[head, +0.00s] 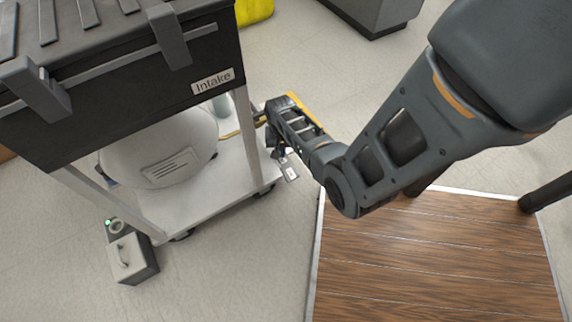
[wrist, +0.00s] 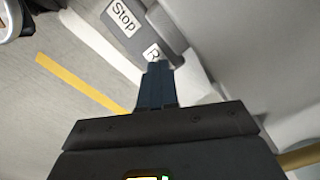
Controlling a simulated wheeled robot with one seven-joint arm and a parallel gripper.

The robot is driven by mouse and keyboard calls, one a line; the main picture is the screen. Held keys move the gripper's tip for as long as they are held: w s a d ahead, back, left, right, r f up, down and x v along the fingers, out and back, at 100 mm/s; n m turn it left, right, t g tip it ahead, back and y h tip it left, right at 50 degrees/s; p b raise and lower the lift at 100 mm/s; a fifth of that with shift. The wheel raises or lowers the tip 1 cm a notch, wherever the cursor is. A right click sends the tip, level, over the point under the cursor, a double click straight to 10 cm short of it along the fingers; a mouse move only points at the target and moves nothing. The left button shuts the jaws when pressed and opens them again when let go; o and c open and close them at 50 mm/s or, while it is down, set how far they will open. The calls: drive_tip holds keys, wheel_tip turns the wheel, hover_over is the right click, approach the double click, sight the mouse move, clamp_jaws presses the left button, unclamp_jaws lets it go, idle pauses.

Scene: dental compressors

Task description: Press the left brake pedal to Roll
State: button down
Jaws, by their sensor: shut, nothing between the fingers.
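A grey brake pedal (wrist: 168,35) shows at the top of the wrist view, with a white "Stop" label and a second label beginning with "R" that my fingers partly cover. In the head view a small pedal with pale labels (head: 291,173) sits low by the cart's right front corner. My gripper (wrist: 157,68) is shut and empty, its fingertips over the pedal at the "R" label. I cannot tell whether they touch it. In the head view my wrist hides most of the fingers. The pedal's tilt is unclear.
A white cart (head: 215,180) carries a rounded pale tank (head: 160,145) under a dark box labelled "Intake" (head: 110,85). A small grey box with a handle (head: 132,258) stands on the floor at left. A wooden-topped surface (head: 430,260) is at lower right. Open floor lies between.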

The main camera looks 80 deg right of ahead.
drive_tip(key=shift+f+b, duration=0.95)
drive_tip(key=shift+f, duration=0.35)
idle(0.6)
drive_tip(key=shift+r, duration=0.15)
wheel_tip(320, 180, up, 7)
drive_tip(key=p, duration=0.7)
idle(0.7)
